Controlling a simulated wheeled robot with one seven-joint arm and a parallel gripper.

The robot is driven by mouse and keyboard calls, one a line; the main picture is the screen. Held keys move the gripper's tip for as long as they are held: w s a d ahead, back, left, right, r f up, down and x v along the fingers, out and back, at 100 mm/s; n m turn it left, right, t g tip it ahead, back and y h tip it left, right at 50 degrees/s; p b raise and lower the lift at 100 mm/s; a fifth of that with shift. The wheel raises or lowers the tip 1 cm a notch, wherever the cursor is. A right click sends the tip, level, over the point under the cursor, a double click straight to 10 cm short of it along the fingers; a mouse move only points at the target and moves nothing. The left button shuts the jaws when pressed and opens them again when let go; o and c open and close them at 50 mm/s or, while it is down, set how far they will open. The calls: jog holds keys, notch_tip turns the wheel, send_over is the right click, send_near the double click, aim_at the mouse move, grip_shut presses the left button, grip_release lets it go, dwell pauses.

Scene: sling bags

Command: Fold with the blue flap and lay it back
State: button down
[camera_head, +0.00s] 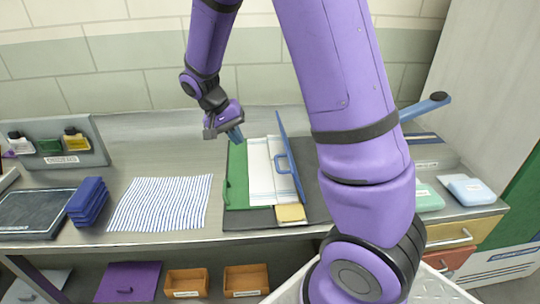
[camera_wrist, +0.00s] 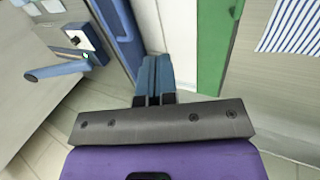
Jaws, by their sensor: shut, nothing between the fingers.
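The blue flap (camera_head: 289,160) stands up steeply on the right side of the folding board, with a blue handle on its left face. It also shows in the wrist view (camera_wrist: 120,35). The green flap (camera_head: 237,180) lies flat on the left, and it shows in the wrist view (camera_wrist: 216,50). Between them lies white, partly striped material (camera_head: 260,165); whether it is cloth or board I cannot tell. My gripper (camera_head: 237,137) is over the back end of the green flap, apart from the blue flap. Its blue fingers (camera_wrist: 155,75) are shut and empty.
A striped cloth (camera_head: 160,204) lies flat on the left of the counter, beside stacked blue cloths (camera_head: 88,203) and a dark tray (camera_head: 35,211). A yellow block (camera_head: 290,213) sits at the board's front. A blue lever (camera_head: 425,107) rises at the right. My arm hides the counter's right-centre.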

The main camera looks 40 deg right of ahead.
jog(key=s+d+f, duration=0.4)
jog(key=d+f, duration=0.3)
jog(key=f, duration=0.1)
jog(key=shift+s+f, duration=0.25)
jog(key=shift+s, duration=0.1)
jog(key=shift+s+d+r, duration=0.4)
jog(key=shift+d+r, duration=0.15)
dwell(0.3)
